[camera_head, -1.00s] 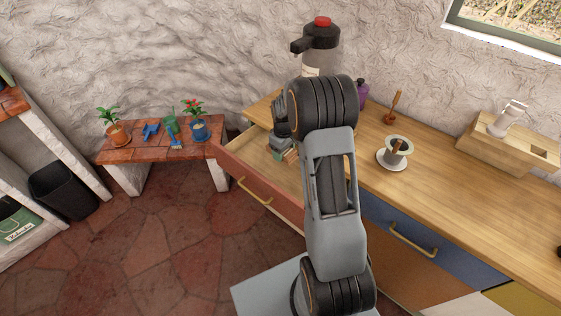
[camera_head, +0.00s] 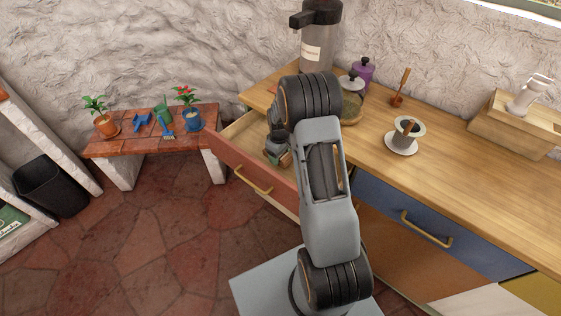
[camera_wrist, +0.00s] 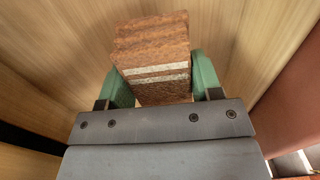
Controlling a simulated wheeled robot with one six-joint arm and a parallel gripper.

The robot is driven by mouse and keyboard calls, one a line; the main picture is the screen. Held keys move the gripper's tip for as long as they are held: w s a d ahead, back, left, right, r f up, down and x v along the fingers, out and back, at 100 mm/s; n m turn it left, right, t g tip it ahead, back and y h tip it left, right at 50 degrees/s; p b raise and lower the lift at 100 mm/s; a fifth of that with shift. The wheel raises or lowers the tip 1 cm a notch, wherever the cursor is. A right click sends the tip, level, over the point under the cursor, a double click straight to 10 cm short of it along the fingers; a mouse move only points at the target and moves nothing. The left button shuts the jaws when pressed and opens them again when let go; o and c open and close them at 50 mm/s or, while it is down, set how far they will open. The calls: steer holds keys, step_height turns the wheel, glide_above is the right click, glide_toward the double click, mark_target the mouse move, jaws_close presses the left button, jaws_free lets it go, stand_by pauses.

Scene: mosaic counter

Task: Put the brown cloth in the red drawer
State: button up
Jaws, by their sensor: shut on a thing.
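The brown cloth (camera_wrist: 150,50) is a folded block with two pale stripes. In the wrist view it sits between the green fingers of my gripper (camera_wrist: 163,80), which is shut on it. Wooden walls and floor of the open red drawer (camera_head: 250,172) surround the cloth there. I cannot tell whether the cloth touches the drawer floor. In the head view my gripper (camera_head: 277,154) reaches down inside the drawer, and my arm hides part of it and the cloth.
The blue drawer (camera_head: 390,215) is shut to the right. On the wooden counter (camera_head: 450,160) stand a steel dispenser (camera_head: 318,45), a glass jar (camera_head: 351,100), a purple jar (camera_head: 362,72), a cup on a saucer (camera_head: 401,147) and a wooden box (camera_head: 510,125). A tiled bench (camera_head: 150,145) stands left.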

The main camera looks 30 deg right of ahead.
steer(key=shift+f, duration=2.1)
steer(key=shift+f, duration=0.2)
steer(key=o, duration=0.9)
steer(key=shift+r, duration=0.1)
